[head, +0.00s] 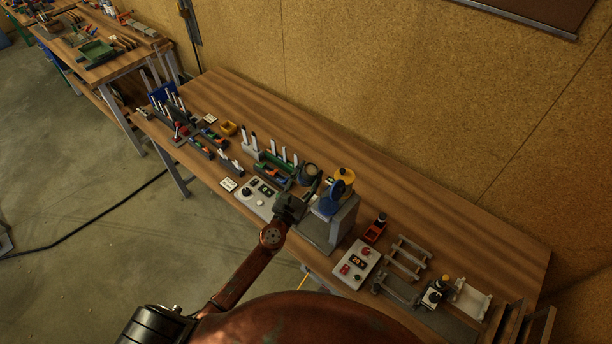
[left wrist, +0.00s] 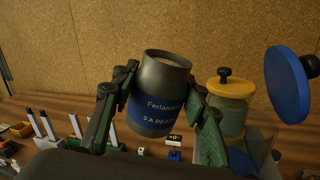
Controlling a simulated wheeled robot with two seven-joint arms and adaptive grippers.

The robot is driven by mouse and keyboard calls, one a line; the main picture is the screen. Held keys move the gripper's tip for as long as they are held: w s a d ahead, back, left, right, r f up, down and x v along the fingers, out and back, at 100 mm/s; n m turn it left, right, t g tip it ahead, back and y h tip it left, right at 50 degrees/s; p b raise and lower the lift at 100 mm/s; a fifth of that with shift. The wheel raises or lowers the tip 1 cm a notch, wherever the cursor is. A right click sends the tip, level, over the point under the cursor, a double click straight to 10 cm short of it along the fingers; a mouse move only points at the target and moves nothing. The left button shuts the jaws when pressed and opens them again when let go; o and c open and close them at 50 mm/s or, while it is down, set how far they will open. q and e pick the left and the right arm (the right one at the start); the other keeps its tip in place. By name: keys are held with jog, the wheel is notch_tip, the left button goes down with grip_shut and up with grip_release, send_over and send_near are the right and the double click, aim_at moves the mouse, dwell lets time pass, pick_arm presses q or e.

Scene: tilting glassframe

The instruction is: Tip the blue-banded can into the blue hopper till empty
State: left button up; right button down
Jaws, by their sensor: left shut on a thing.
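My left gripper (head: 303,196) is shut on the blue-banded can (head: 308,173). In the left wrist view the grey can (left wrist: 162,80) stands nearly upright between the two fingers, its lettered blue band facing the camera. Its top shows as a pale disc; I cannot tell how full it is. Blue parts that look like the blue hopper (head: 328,204) stand on a grey block just right of the gripper. A blue disc with a dark knob (left wrist: 288,86) shows at the right of the left wrist view, apart from the can. My right gripper is out of view.
A yellow-lidded jar (left wrist: 231,105) stands right of the can, close to the right finger. The grey block (head: 335,228) stands near the bench's front edge. Control boxes (head: 355,264) and small racks (head: 405,258) lie to its right. Free bench top (head: 430,215) runs along the wall.

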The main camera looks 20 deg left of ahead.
pick_arm(q)
jog(key=d+m+b, duration=0.1)
jog(key=m, duration=0.1)
jog(key=m+b, duration=0.1)
jog(key=m, duration=0.1)
jog(key=shift+s+d+t+h, duration=0.35)
jog(key=shift+d+t+h, duration=0.05)
jog(key=shift+s+d+r+m+b, duration=0.15)
jog(key=shift+d+m+b, duration=0.15)
jog(key=shift+m+b, duration=0.5)
jog(key=shift+s+d+r+m+g+h+b, duration=0.25)
jog(key=shift+r+m+h, duration=0.55)
jog(key=shift+m, duration=1.95)
jog(key=shift+w+d+r+m+h+b, duration=0.1)
jog(key=shift+d+r+m+h+b, duration=0.25)
jog(key=shift+m+h, duration=1.65)
jog(key=shift+s+d+r+m+g+h+b, duration=0.2)
jog(key=shift+d+r+m+b, duration=0.2)
jog(key=shift+m, duration=3.15)
